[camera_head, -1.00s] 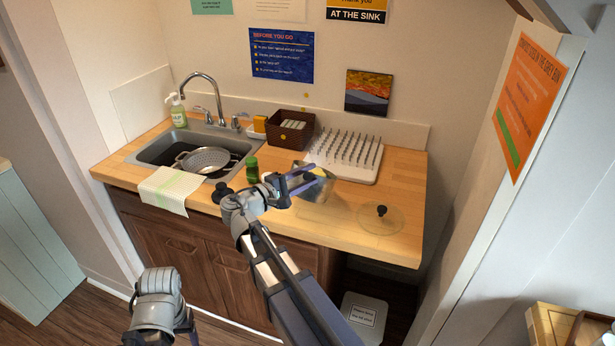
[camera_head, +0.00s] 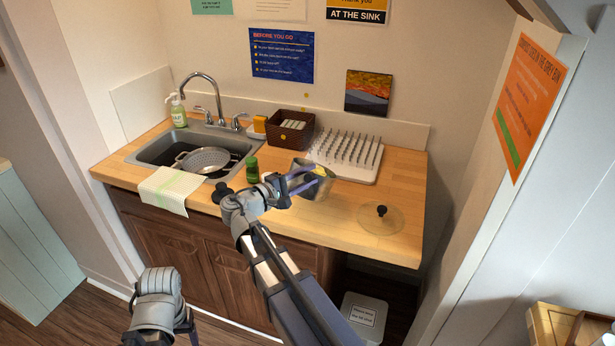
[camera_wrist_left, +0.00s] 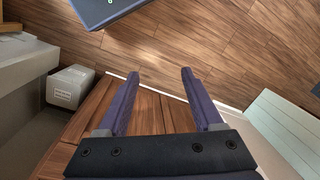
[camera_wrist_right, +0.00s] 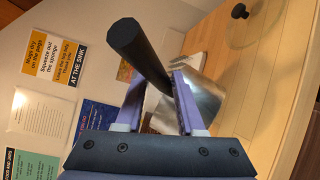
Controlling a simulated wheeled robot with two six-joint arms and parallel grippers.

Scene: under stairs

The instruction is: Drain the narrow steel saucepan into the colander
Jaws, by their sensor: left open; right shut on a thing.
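Whether the pan's base touches the counter is hard to tell. The grey colander (camera_head: 207,158) sits in the sink (camera_head: 158,153) at the left. My left gripper (camera_wrist_left: 160,73) is open and empty, low in front of the cabinet, away from the counter.
A green jar (camera_head: 252,170) stands between sink and pan. A glass lid (camera_head: 380,220) lies to the right. A white drying rack (camera_head: 345,172) and a brown basket (camera_head: 290,130) are behind. A towel (camera_head: 165,188) hangs over the front edge; a soap bottle (camera_head: 177,112) stands by the tap.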

